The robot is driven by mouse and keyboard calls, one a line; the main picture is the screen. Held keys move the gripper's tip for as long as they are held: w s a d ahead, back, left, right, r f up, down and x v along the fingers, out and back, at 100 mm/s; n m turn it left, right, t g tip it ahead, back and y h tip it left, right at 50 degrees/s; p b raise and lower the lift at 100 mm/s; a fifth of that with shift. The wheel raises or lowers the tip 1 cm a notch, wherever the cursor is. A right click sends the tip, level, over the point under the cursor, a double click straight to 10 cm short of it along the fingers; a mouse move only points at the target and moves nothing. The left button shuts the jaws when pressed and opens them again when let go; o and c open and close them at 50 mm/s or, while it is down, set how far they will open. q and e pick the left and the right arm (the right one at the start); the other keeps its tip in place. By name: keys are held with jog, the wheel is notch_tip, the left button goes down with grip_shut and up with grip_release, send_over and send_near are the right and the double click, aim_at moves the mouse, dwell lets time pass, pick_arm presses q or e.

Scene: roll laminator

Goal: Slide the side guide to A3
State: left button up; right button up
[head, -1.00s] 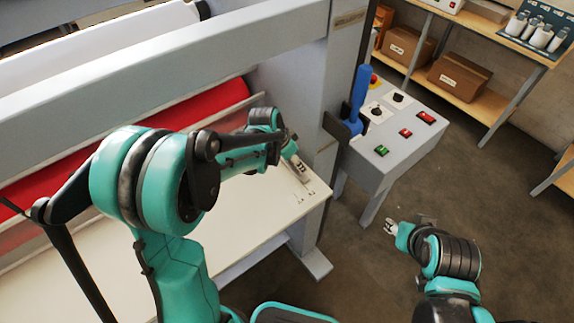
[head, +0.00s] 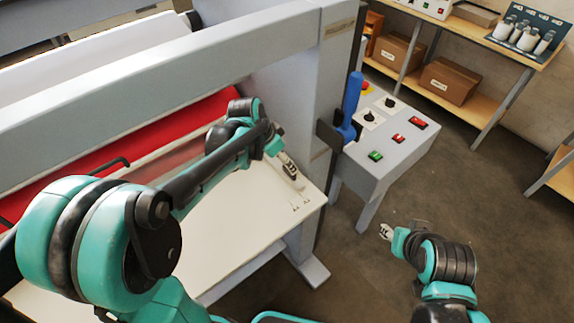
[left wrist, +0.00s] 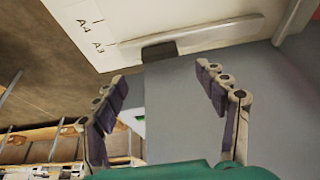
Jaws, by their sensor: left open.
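The side guide (left wrist: 215,33) shows in the left wrist view as a long pale metal bar with a dark block (left wrist: 158,51) on its edge. It lies on the white feed table (left wrist: 200,12), one end close to the A3 mark (left wrist: 99,47); I cannot tell exact alignment. The A4 mark (left wrist: 84,26) is farther in. My left gripper (left wrist: 162,74) is open and empty, its fingers apart near the dark block. In the head view my left gripper (head: 292,175) is over the table's right end, hiding the guide. My right gripper (head: 385,232) hangs over the floor, jaws too small to judge.
The laminator's grey side frame (head: 312,110) stands behind my left gripper, with a red roller (head: 80,180) to the left. A control box (head: 395,140) with buttons and a blue handle (head: 351,95) is right. Shelves with boxes (head: 448,80) stand beyond open floor.

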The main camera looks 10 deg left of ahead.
pick_arm(q)
jog(key=v, duration=0.5)
jog(key=shift+f, duration=0.1)
dwell(0.3)
jog(key=s+f+n+t+y+b, duration=0.1)
jog(key=s+f+n+b, duration=0.1)
jog(key=s+f+b, duration=0.1)
jog(key=s+a+f+n+t+y+b, duration=0.1)
jog(key=s+f+n+b, duration=0.2)
jog(key=s, duration=0.5)
jog(key=s+a+f+n+t+b, duration=0.1)
jog(key=s+f+n+b, duration=0.1)
jog(key=s+f+b, duration=0.3)
jog(key=shift+s+a+f+n+t+y, duration=0.1)
jog(key=shift+s+f+n+t+y, duration=0.2)
jog(key=shift+s+f+y, duration=0.2)
